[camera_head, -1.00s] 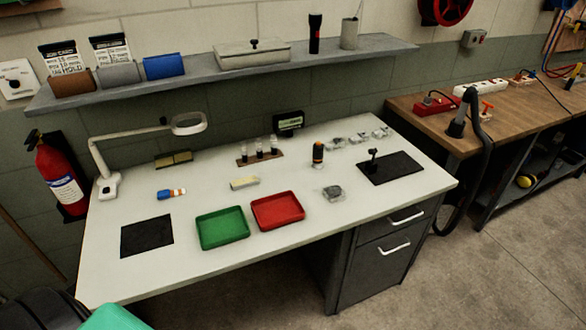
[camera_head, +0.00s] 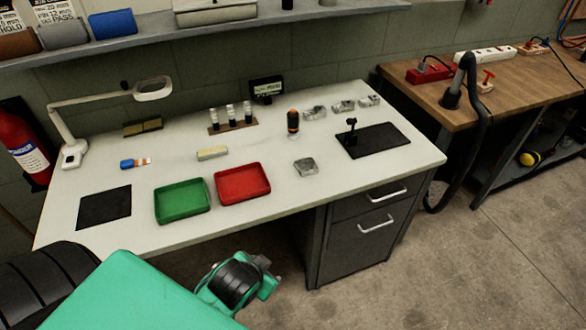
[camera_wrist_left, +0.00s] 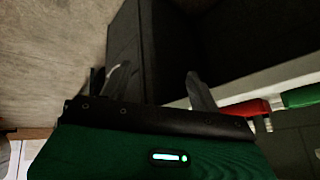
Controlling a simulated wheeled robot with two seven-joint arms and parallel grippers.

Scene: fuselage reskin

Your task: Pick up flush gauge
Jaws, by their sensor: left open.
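I cannot tell for sure which thing is the flush gauge. A small black upright instrument (camera_head: 351,130) stands on a black mat (camera_head: 378,143) at the right of the white workbench (camera_head: 250,190). A black and orange cylinder (camera_head: 293,122) stands upright left of it. My left gripper (camera_wrist_left: 152,78) shows in the left wrist view, its fingers apart with nothing between them. It is in front of the bench, below the top, away from both items. My right gripper is in no view.
A green tray (camera_head: 182,201) and a red tray (camera_head: 242,184) lie near the front edge. A grey metal part (camera_head: 305,167) lies right of them. A lamp (camera_head: 100,97) stands at the back left. Drawers (camera_head: 368,225) are under the right side.

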